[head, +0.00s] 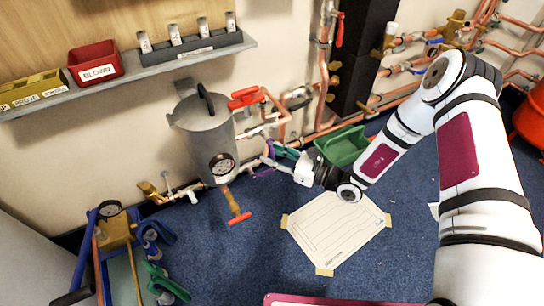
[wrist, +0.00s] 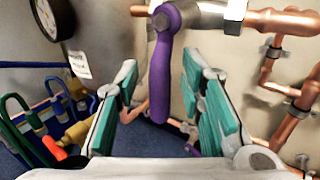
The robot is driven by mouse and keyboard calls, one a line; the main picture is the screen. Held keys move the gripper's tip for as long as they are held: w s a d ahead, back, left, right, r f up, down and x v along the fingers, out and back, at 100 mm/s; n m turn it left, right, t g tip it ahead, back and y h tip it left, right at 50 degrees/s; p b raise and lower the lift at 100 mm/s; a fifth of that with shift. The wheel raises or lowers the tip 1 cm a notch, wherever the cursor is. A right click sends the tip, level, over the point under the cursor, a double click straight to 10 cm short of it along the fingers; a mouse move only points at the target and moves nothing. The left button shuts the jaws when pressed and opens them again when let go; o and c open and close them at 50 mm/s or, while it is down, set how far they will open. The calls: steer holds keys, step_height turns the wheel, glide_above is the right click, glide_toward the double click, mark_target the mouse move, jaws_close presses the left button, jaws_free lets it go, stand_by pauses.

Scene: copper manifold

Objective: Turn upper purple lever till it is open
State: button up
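The upper purple lever (wrist: 160,72) hangs down from its valve on a grey and copper pipe in the wrist view. My gripper (wrist: 158,88) is open, with one teal-padded finger on each side of the lever. Gaps show between the lever and both fingers, so they look apart in the picture. A second purple piece (wrist: 192,150) shows lower down, partly hidden by the right finger. In the head view my gripper (head: 274,154) is beside the grey tank, and a purple lever (head: 262,173) shows just below it. Which purple lever that is, I cannot tell.
The grey tank (head: 206,135) with a gauge stands left of my gripper. A red-handled valve (head: 246,97) is above it. Copper pipes (wrist: 290,95) run close on the right. A green bin (head: 343,146) stands behind my wrist, and a taped sheet (head: 335,235) lies on the floor.

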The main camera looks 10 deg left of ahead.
steer(key=shift+w+a, duration=0.1)
steer(key=shift+a, duration=0.15)
jaws_close()
